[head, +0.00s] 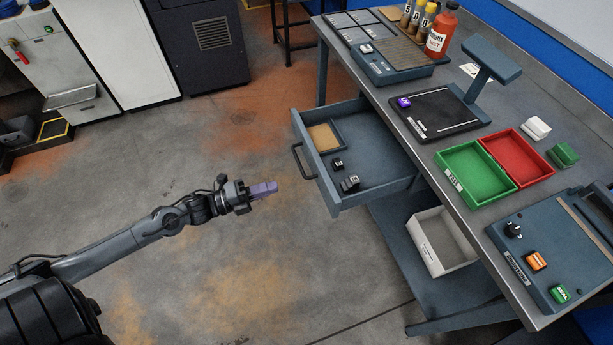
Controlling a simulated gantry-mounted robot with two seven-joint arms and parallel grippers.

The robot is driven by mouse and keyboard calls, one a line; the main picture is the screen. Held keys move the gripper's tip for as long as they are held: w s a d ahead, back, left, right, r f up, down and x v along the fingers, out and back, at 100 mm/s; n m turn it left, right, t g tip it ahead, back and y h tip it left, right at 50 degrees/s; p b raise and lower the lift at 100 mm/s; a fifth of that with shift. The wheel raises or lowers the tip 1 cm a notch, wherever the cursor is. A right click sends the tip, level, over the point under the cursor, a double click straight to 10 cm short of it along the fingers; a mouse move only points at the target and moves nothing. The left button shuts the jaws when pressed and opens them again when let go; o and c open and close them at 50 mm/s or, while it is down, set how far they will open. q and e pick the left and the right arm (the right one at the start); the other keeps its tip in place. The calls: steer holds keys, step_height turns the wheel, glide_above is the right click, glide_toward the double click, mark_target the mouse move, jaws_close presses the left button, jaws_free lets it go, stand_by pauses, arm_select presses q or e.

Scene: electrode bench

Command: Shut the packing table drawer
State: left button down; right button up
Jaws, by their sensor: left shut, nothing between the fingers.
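The packing table drawer (372,188) stands pulled out from under the table's left edge. Its dark bar handle (298,162) is on the front panel, facing my left arm. Inside lie a tan-bottomed small tray (322,137) and a few small dark blocks (350,184). My left gripper (274,187) has purple fingers and is shut and empty. It is just left of the drawer front in the picture, slightly below the handle, and appears apart from it. My right gripper is not in view.
The packing table (408,112) carries a green tray (447,167), a red tray (537,173), a red bottle (441,30) and a control panel (540,245). A white bin (428,255) sits on the lower shelf. The floor left of the drawer is clear.

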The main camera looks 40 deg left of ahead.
mark_target(319, 173)
arm_select(q)
steer(key=b+x, duration=0.4)
steer(key=x, duration=0.6)
steer(key=shift+w+d, duration=0.2)
steer(key=shift+w, duration=0.05)
steer(key=shift+w+d+b, duration=0.35)
steer(key=shift+w+b, duration=0.05)
steer(key=shift+w, duration=0.1)
steer(key=shift+w, duration=0.1)
